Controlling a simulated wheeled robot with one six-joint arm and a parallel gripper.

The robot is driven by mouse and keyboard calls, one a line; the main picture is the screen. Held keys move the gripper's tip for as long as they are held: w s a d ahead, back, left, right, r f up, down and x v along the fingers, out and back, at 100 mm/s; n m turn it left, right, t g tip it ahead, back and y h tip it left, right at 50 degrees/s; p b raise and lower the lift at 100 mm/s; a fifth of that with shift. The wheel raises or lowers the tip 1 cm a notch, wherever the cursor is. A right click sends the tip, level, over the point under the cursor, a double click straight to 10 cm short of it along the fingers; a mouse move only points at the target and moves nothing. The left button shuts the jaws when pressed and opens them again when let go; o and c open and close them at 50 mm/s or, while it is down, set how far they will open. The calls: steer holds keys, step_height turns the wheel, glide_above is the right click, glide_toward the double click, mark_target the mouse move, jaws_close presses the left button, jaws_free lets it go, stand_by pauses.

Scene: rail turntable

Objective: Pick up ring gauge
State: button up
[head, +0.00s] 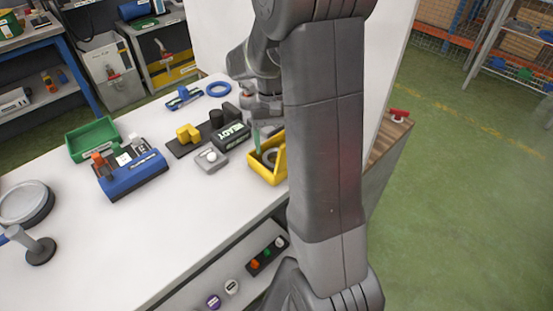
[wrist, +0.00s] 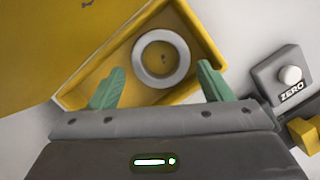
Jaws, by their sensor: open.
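The ring gauge is a grey metal ring (wrist: 137,60) lying flat inside an open yellow box; it shows in the wrist view at upper middle. In the head view the ring (head: 270,157) is partly visible inside the yellow box (head: 262,172), close beside my arm. My gripper (wrist: 160,88) is open and empty, with its two green fingertips apart over the near part of the box, one on each side of the ring's near edge. In the head view one green fingertip of my gripper (head: 257,140) reaches down at the box. The ring is not between closed jaws.
A grey ZERO button box (wrist: 280,75) stands right of the yellow box, also visible in the head view (head: 211,160). A READY display (head: 231,136), yellow block (head: 188,133), blue ring (head: 218,89), green bin (head: 94,139) and blue holder (head: 133,174) stand on the white table.

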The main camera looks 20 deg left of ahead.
mark_target(276, 152)
steer(key=x, duration=0.3)
steer(key=shift+s+f, duration=0.1)
steer(key=shift+f, duration=0.1)
steer(key=c, duration=0.7)
steer(key=shift+r, duration=0.1)
steer(key=shift+c, duration=0.2)
